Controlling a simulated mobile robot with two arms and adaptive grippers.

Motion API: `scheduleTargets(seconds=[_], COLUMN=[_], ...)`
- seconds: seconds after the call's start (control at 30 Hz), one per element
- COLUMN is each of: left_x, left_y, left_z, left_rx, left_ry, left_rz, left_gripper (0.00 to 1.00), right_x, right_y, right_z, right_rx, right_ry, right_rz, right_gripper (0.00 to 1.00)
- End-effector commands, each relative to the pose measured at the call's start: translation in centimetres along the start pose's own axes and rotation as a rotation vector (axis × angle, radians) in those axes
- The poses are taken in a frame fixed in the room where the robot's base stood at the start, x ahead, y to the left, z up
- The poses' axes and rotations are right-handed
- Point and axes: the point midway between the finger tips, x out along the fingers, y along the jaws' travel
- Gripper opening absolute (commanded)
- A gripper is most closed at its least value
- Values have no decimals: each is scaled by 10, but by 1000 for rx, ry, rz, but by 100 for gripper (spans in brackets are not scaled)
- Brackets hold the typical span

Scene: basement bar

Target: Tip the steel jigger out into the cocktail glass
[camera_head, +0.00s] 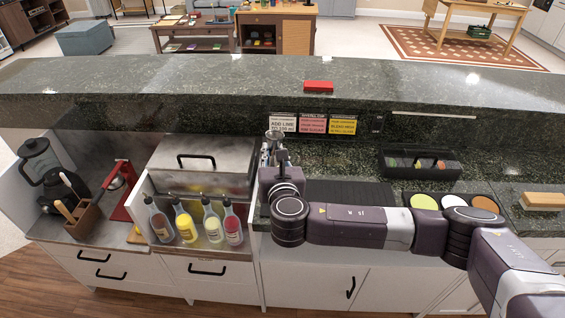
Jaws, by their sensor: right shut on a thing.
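My right gripper (276,157) is above the counter in the middle, near the right end of the steel box. It is shut on a small shiny steel piece, the jigger (273,136), at its far end. The jigger is small in this view and partly covered by the fingers, so its tilt and contents are hard to tell. I cannot make out the cocktail glass; the gripper and arm may hide it. My left gripper is not in view.
A lidded steel box (203,166) stands left of the gripper, with several squeeze bottles (184,226) in front. A black caddy (420,164) and a tray with coloured rounds (452,200) are on the right. A raised stone ledge (200,85) runs behind, holding a red block (319,86).

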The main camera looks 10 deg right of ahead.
Motion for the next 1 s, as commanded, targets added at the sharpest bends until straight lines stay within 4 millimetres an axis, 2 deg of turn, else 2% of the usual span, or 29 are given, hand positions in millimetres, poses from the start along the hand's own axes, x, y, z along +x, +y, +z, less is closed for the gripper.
scheduleTargets(seconds=[0.27, 0.7, 1.0], left_x=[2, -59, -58], left_y=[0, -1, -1], left_z=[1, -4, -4], left_rx=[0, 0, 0], left_ry=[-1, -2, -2], left_rz=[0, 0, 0], left_gripper=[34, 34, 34], right_x=[2, -10, -11], right_y=[-3, 2, 3], right_z=[0, 56, 54], right_rx=[-91, -96, -96], right_ry=[-60, -62, -61], right_rz=[-13, -14, -13], right_gripper=[0, 0, 0])
